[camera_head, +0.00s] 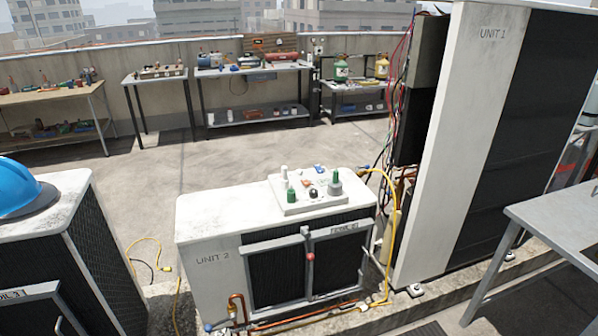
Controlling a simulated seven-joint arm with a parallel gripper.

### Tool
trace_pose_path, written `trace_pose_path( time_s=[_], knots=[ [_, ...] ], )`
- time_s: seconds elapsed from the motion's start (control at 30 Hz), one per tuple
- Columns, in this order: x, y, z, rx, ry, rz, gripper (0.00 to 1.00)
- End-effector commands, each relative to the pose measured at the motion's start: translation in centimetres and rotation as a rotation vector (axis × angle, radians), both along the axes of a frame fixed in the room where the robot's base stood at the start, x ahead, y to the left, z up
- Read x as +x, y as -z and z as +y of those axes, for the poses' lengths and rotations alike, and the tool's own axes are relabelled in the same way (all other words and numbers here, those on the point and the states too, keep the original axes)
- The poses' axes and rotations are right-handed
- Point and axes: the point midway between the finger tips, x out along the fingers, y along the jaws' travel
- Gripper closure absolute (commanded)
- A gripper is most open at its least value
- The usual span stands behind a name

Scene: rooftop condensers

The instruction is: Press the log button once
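A white panel (318,206) lies on top of the condenser marked UNIT 2 (205,230), in the middle of the head view. It bears several small parts: a green cylinder (291,196), a white cylinder (284,172), a black knob-like part (313,193), an orange-red part (306,183) and a grey round part (335,189) with a green top. A blue part (319,168) is at its back edge. No label for a log button is legible, so I cannot tell which part it is. My gripper is not in view.
The tall condenser UNIT 1 (430,190) with loose wires stands right of the panel. A grey table (560,215) is at right. A blue hard hat (22,187) rests on another unit at left. A yellow cable (394,215) hangs beside UNIT 2. Open floor lies behind.

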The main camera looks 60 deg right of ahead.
Motion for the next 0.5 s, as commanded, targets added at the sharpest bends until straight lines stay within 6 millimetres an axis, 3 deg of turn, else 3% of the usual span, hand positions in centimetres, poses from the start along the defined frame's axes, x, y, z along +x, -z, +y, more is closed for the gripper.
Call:
trace_pose_path(
  time_s=[0.07,0.5],
  knots=[
    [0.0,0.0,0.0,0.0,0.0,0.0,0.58],
    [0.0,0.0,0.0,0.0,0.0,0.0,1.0]
  ],
)
